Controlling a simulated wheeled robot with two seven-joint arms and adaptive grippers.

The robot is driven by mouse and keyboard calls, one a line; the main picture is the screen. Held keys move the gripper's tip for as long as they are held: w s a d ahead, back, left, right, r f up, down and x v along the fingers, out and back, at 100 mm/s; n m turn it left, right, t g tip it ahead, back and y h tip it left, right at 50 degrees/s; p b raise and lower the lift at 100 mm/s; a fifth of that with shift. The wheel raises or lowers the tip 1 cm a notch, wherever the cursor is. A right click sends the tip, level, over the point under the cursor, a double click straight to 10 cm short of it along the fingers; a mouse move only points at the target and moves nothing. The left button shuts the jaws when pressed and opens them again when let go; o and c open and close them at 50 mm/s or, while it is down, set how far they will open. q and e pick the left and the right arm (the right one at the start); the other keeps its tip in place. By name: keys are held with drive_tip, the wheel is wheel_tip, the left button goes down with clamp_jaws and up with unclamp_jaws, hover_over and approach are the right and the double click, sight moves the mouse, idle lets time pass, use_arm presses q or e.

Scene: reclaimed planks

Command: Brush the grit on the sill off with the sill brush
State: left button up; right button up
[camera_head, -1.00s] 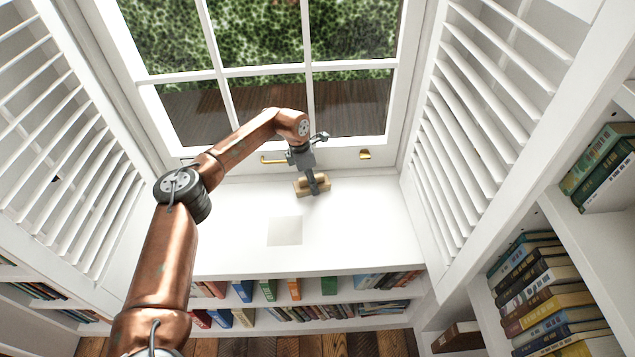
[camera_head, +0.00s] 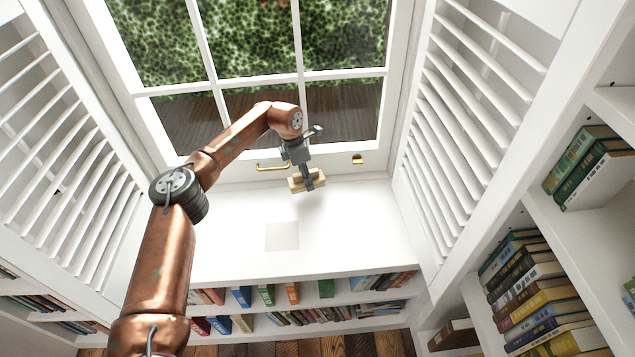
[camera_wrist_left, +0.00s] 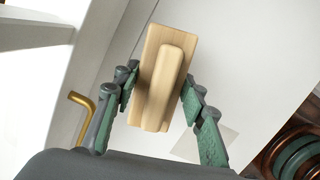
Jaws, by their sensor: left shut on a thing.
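The sill brush (camera_head: 296,184) is a pale wooden block with a raised grip bar. My left gripper (camera_head: 309,178) is shut on it over the back of the white sill (camera_head: 350,225), near the window frame. In the left wrist view the brush (camera_wrist_left: 155,108) sits between the green-padded fingers of the left gripper (camera_wrist_left: 160,88). Its bristles are hidden, and it looks slightly above the sill. I cannot make out any grit on the sill. My right gripper is not in view.
A faint square patch (camera_head: 282,236) marks the middle of the sill. Brass window handles (camera_head: 272,167) stand behind the brush. Louvred shutters (camera_head: 465,110) flank the sill on both sides. Bookshelves lie below and at right. The sill's right half is clear.

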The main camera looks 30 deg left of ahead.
use_arm(q)
drive_tip(key=shift+r, duration=0.4)
drive_tip(key=shift+r+p, duration=0.75)
drive_tip(key=shift+r, duration=0.85)
drive_tip(key=shift+f, duration=0.1)
